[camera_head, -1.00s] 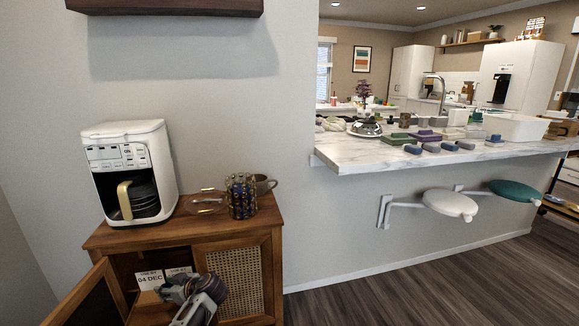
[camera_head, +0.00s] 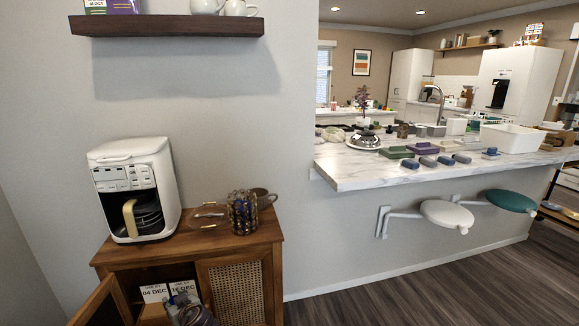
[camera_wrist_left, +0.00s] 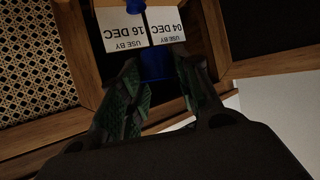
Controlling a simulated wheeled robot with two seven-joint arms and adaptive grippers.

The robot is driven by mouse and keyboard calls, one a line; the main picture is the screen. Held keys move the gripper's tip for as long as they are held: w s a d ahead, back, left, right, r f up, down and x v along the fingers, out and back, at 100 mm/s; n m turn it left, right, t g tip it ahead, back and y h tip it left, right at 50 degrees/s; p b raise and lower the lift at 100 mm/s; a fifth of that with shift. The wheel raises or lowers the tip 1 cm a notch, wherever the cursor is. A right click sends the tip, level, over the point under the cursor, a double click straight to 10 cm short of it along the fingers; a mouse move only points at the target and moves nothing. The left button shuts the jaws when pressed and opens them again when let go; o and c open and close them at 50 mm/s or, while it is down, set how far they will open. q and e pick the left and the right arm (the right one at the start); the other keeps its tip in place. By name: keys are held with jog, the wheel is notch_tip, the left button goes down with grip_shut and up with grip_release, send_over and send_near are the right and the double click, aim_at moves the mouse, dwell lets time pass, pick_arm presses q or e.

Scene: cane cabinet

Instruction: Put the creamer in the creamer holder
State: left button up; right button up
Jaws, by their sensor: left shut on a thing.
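My left gripper (camera_head: 188,310) is at the open cabinet at the lower left. In the left wrist view its fingers (camera_wrist_left: 155,88) are shut on a blue object (camera_wrist_left: 155,65), mostly hidden by the fingers; it may be the creamer, but I cannot tell its full shape. Two white labels, USE BY 04 DEC (camera_head: 154,292) and USE BY 16 DEC (camera_head: 182,287), stand behind it inside the cabinet. On the cabinet top is a low, gold-rimmed clear holder (camera_head: 208,215), possibly the creamer holder. My right gripper is not in view.
The wooden cabinet (camera_head: 240,290) has its left door (camera_head: 100,305) swung open. A white coffee maker (camera_head: 130,170), a rack of capsules (camera_head: 242,212) and a dark cup (camera_head: 263,195) stand on top. A wall shelf (camera_head: 165,25) hangs above.

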pick_arm(q)
jog(key=s+d+r+m+t+h+p, duration=0.2)
jog(key=s+d+r+m+h+p, duration=0.2)
jog(key=s+d+r+p, duration=0.2)
jog(key=s+d+r+m+t+h+p, duration=0.2)
jog(key=s+d+r+m+h+p, duration=0.3)
jog(key=d+r+p, duration=0.4)
notch_tip(320, 180, up, 4)
jog(key=shift+s+f+p, duration=0.25)
jog(key=shift+s+p, duration=0.25)
jog(key=shift+s, duration=0.1)
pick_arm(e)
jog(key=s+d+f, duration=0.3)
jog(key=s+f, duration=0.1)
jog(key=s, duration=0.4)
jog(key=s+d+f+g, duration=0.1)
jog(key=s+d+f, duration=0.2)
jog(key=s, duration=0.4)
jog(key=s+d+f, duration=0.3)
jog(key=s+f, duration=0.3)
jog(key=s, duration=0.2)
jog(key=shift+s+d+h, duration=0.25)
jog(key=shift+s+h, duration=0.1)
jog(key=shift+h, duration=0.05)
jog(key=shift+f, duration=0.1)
